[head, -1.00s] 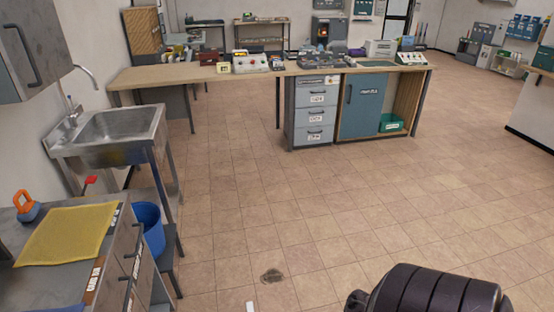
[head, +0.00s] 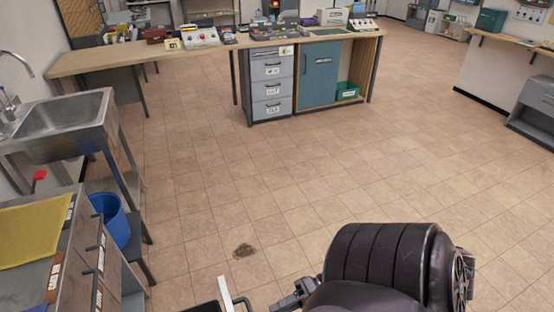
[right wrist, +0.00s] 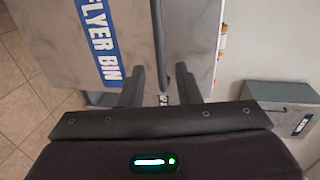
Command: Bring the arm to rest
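My right gripper (right wrist: 160,75) is open in the right wrist view, its two dark fingers apart. Between the fingers, a dark bar or edge runs down from the top of the picture; contact with it cannot be made out. Beside it on the left is a grey panel with a blue "FLYER BIN" label (right wrist: 98,42). In the head view my black right arm (head: 375,265) reaches in at the bottom right; its fingertips cannot be made out. My left gripper is not in view.
A steel sink (head: 68,115), a blue bucket (head: 112,222) and a cabinet with a yellow mat (head: 35,232) line the left. A long workbench (head: 130,57) stands across the back. A counter (head: 510,55) is at the right. Open tiled floor (head: 270,190) lies between.

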